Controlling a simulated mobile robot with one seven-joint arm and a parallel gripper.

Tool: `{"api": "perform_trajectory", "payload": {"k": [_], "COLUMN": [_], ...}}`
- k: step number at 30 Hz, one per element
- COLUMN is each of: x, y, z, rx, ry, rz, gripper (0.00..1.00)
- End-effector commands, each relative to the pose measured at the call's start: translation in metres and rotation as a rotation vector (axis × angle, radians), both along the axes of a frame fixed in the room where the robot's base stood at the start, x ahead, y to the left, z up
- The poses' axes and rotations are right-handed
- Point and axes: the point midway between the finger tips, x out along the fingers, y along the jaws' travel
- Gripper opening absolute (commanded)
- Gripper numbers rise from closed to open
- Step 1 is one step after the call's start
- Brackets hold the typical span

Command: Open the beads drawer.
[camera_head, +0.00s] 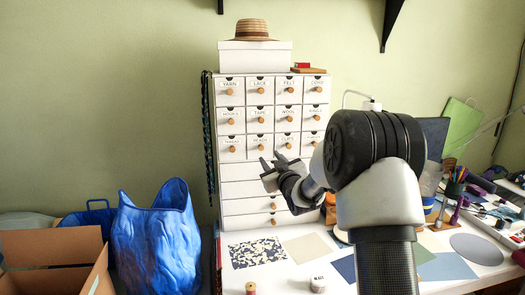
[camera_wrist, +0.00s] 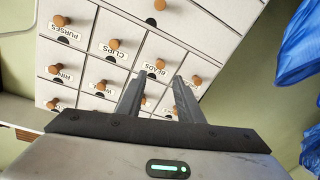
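The beads drawer (camera_head: 253,154) is a small white drawer in the third row of the white cabinet, second from the left. It looks shut. Its round wooden knob (camera_head: 262,147) is bare. In the wrist view, which shows the labels upside down, the BEADS label (camera_wrist: 154,68) sits beside the knob (camera_wrist: 160,63). My gripper (camera_head: 271,160) is open and empty in front of the cabinet, just below that knob in the head view. In the wrist view my gripper (camera_wrist: 161,78) has its fingertips spread either side of the line to the beads knob, apart from it.
The clips drawer knob (camera_wrist: 113,44) and another knob (camera_wrist: 196,80) flank the beads drawer closely. Wider plain drawers (camera_head: 245,190) lie below. A blue bag (camera_head: 158,240) and an open cardboard box (camera_head: 55,250) stand at left. Papers and a spool (camera_head: 251,288) lie on the table.

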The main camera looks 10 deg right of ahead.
Motion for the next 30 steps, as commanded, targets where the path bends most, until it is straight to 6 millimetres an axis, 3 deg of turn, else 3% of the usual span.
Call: {"api": "perform_trajectory", "payload": {"k": [6, 13, 18, 27, 30], "x": [0.048, 0.085, 0.096, 0.098, 0.098], "y": [0.006, 0.010, 0.012, 0.012, 0.012], "z": [-0.001, 0.000, 0.000, 0.000, 0.000], "rx": [0.001, 0.000, -0.001, 0.000, 0.000], "ry": [0.000, 0.000, 0.000, 0.001, 0.001], "rz": [0.001, 0.001, 0.001, 0.001, 0.000], "gripper": [0.34, 0.34, 0.34, 0.34, 0.20]}}
